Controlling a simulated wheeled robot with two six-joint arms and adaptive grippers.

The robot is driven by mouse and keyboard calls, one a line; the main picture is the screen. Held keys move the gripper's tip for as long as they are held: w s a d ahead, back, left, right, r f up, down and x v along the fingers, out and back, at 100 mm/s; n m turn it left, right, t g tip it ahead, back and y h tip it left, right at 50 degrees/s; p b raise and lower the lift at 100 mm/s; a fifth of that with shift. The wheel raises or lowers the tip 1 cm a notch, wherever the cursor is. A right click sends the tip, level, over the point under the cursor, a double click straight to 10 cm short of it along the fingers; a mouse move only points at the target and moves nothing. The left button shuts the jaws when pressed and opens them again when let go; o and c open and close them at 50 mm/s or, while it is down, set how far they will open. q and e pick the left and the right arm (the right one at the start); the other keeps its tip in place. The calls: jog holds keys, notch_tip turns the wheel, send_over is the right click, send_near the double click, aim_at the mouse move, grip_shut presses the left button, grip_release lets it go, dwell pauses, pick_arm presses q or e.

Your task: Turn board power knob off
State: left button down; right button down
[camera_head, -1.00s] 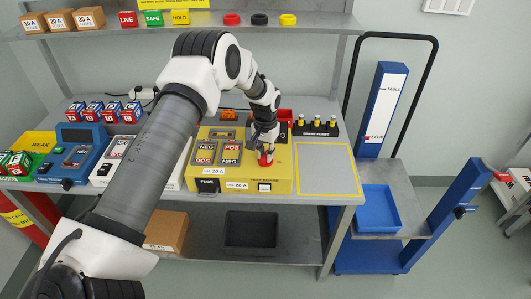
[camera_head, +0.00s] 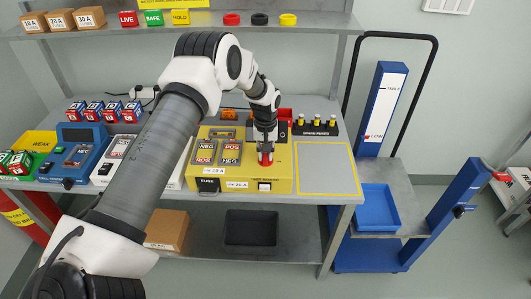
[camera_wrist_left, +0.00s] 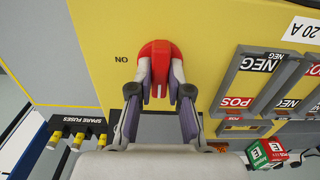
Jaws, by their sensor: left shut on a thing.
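The yellow test board (camera_head: 283,178) stands on the bench, with a red knob (camera_head: 265,160) near its right side. My left gripper (camera_head: 265,152) reaches down over the knob. In the left wrist view, the gripper (camera_wrist_left: 160,85) has its two fingers pressed on either side of the red knob (camera_wrist_left: 158,52). The fingers hide part of its sides. Letters appearing as "NO" in this upside-down view lie beside the knob. My right gripper is not in view.
NEG and POS blocks (camera_head: 203,152) sit on the board left of the knob. A spare fuses rack (camera_head: 317,127) stands behind right. The yellow-outlined grey area (camera_head: 327,168) on the right is empty. A blue tray (camera_head: 377,208) sits on the cart.

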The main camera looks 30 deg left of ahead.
aim_at(266, 154)
pick_arm(q)
jog(key=c, duration=1.1)
grip_release()
notch_tip(266, 154, up, 12)
